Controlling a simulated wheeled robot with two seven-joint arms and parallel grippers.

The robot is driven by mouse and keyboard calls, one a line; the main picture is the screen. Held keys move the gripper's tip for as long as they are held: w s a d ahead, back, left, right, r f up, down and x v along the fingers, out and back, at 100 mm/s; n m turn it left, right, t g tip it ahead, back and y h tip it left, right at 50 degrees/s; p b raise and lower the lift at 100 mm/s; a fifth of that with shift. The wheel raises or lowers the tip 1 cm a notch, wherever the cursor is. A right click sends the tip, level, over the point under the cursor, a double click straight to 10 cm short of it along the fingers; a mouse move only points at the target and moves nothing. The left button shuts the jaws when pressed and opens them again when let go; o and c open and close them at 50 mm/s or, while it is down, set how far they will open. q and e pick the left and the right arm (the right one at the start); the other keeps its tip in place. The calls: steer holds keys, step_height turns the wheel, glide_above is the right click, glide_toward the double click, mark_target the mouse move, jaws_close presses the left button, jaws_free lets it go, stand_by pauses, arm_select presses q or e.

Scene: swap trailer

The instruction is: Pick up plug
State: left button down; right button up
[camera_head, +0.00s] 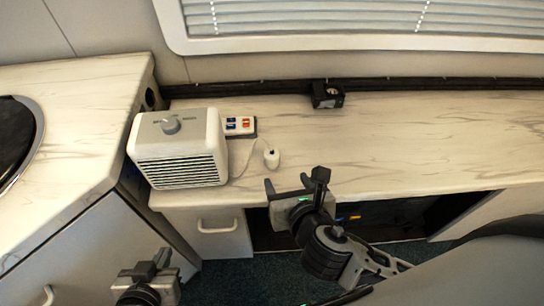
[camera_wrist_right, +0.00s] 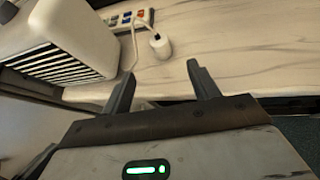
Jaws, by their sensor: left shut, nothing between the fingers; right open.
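A small white plug (camera_head: 272,158) with a white cord lies on the marble-look counter, just right of a white heater-like box. It also shows in the right wrist view (camera_wrist_right: 161,46), beyond my finger tips. My right gripper (camera_head: 296,186) is open and empty at the counter's front edge, below and slightly right of the plug and apart from it. Its two fingers show in the right wrist view (camera_wrist_right: 160,82). My left gripper (camera_head: 151,262) is shut and empty, low at the left in front of the cabinets.
The white box (camera_head: 180,150) stands left of the plug. A power strip (camera_head: 239,126) with coloured switches lies behind it. A small black device (camera_head: 327,95) sits by the back wall. The counter (camera_head: 420,140) to the right is clear. A drawer (camera_head: 215,225) is under the front edge.

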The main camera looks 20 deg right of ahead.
mark_target(270, 151)
steer(key=shift+n, duration=0.5)
steer(key=x, duration=0.5)
steer(key=b+x, duration=0.1)
steer(key=x, duration=1)
steer(key=shift+w+r+b, duration=0.15)
steer(key=shift+r+b, duration=0.2)
steer(key=shift+b, duration=0.05)
steer(key=c, duration=1.1)
